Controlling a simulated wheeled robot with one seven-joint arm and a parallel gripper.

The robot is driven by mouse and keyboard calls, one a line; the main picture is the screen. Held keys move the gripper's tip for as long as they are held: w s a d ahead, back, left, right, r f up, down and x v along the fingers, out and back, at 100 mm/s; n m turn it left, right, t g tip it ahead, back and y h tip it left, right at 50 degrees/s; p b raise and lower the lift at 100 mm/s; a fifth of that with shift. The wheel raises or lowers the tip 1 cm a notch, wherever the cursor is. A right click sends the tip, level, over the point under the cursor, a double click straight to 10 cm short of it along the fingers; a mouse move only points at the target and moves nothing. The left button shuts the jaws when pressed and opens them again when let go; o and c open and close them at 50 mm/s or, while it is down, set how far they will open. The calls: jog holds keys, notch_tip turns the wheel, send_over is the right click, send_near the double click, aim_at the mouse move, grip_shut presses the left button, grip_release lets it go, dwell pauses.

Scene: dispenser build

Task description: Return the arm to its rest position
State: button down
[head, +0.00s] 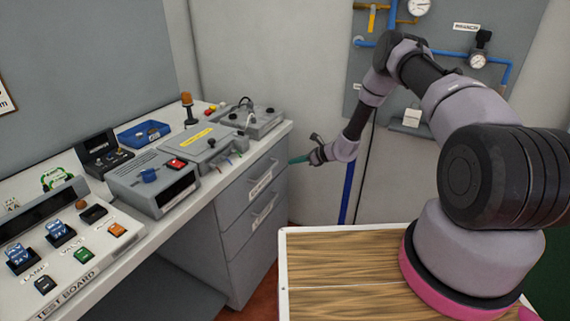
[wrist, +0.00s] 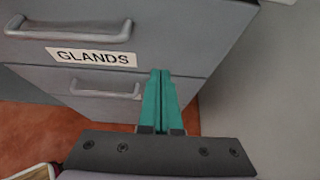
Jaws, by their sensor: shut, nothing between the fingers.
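My gripper (head: 298,160) is at the end of my arm, which reaches out over the far side of the wooden platform in the head view. The gripper points left toward the front of the grey drawer unit. In the wrist view the teal fingers (wrist: 161,100) lie together, with nothing between them. They point at the drawers below the label "GLANDS". I cannot tell the exact gap between the fingertips and the drawer front.
The grey drawer unit (head: 257,221) stands under the bench, its drawers closed. A test board (head: 70,250) and several boxes stand on the bench. A wall panel with blue pipes and gauges (head: 478,62) is behind my arm. The wooden platform (head: 335,270) has bare room at left.

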jog(key=v, duration=0.7)
jog(key=s+r+n+g+h, duration=0.1)
jog(key=s+r+n, duration=0.3)
jog(key=r, duration=0.8)
jog(key=s+d+r+n+g, duration=0.1)
jog(key=s+r+n, duration=0.25)
jog(key=r, duration=0.85)
jog(key=s+r+n+g+h, duration=0.1)
jog(key=s+r+n, duration=0.3)
jog(key=r, duration=0.8)
jog(key=s+d+r+n+t+h, duration=0.1)
jog(key=s+d+r+n+h, duration=0.1)
jog(key=s+r, duration=0.3)
jog(key=s+d+r+n+t+h, duration=0.1)
jog(key=s+d+r, duration=0.4)
jog(key=s, duration=0.8)
jog(key=s+d+r+n+t+h, duration=0.2)
jog(key=s+d+r+n+h, duration=0.1)
jog(key=s, duration=0.6)
notch_tip(320, 180, up, 2)
jog(key=shift+s+d+r+n, duration=0.1)
jog(key=shift+s+d+n, duration=0.4)
jog(key=shift+n, duration=0.65)
jog(key=shift+w+d, duration=0.1)
